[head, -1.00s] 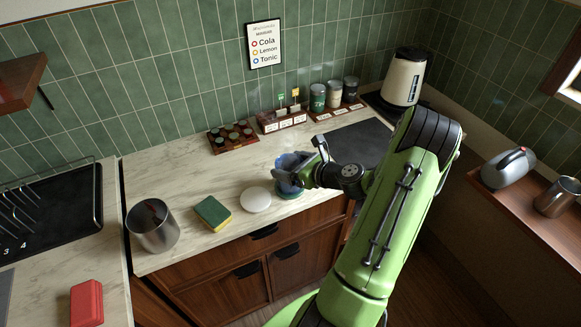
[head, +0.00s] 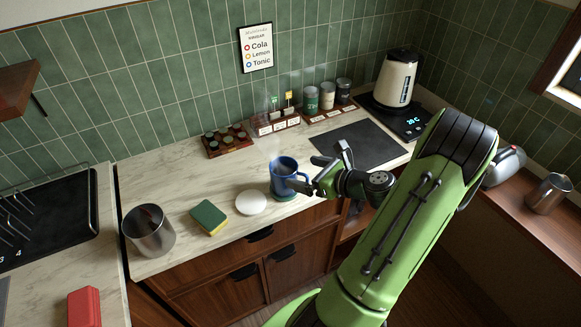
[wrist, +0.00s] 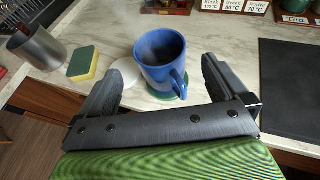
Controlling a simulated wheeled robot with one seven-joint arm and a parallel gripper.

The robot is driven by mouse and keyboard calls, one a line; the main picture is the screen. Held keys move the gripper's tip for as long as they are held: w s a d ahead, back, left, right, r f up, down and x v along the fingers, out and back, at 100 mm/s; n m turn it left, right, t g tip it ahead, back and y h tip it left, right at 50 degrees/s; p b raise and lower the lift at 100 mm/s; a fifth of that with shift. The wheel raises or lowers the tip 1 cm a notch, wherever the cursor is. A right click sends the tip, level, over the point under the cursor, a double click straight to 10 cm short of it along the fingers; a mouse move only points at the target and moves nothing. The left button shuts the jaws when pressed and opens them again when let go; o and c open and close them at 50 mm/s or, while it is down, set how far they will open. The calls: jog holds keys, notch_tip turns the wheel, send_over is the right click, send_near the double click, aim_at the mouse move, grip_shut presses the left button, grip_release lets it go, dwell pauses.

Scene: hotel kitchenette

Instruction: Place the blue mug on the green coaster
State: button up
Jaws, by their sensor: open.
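The blue mug (head: 284,172) stands upright on the green coaster (head: 284,197) near the counter's front edge. Only part of the coaster's rim shows beneath it. In the wrist view the mug (wrist: 158,58) is just ahead of the fingers with its handle towards me, and the coaster (wrist: 168,95) shows below it. Wisps of steam seem to rise above the mug. My gripper (head: 312,173) is open, just right of the mug. In the wrist view its fingers (wrist: 158,92) are spread wide with nothing held between them.
A white round disc (head: 250,203), a green-yellow sponge (head: 209,218) and a metal canister (head: 149,232) stand left of the mug. A dark mat (head: 358,144) lies to the right. Jar racks and a kettle (head: 396,78) stand behind.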

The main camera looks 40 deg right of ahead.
jog(key=a+r+n+g+y, duration=0.1)
jog(key=a+r+n+g, duration=0.25)
jog(key=a+n, duration=0.6)
jog(key=a+r+n+g+y, duration=0.1)
jog(key=a+r+n+g, duration=0.3)
jog(key=a+n, duration=0.55)
jog(key=s+a+r+n+h, duration=0.1)
jog(key=s+a+r+n, duration=0.2)
jog(key=s+n, duration=0.3)
jog(key=s+a+r+n+h, duration=0.2)
jog(key=s+a+r+n, duration=0.2)
jog(key=n, duration=0.5)
jog(key=s+a, duration=0.1)
jog(key=s, duration=0.1)
jog(key=shift+s+n, duration=0.3)
jog(key=shift+n, duration=0.1)
jog(key=shift+g, duration=0.25)
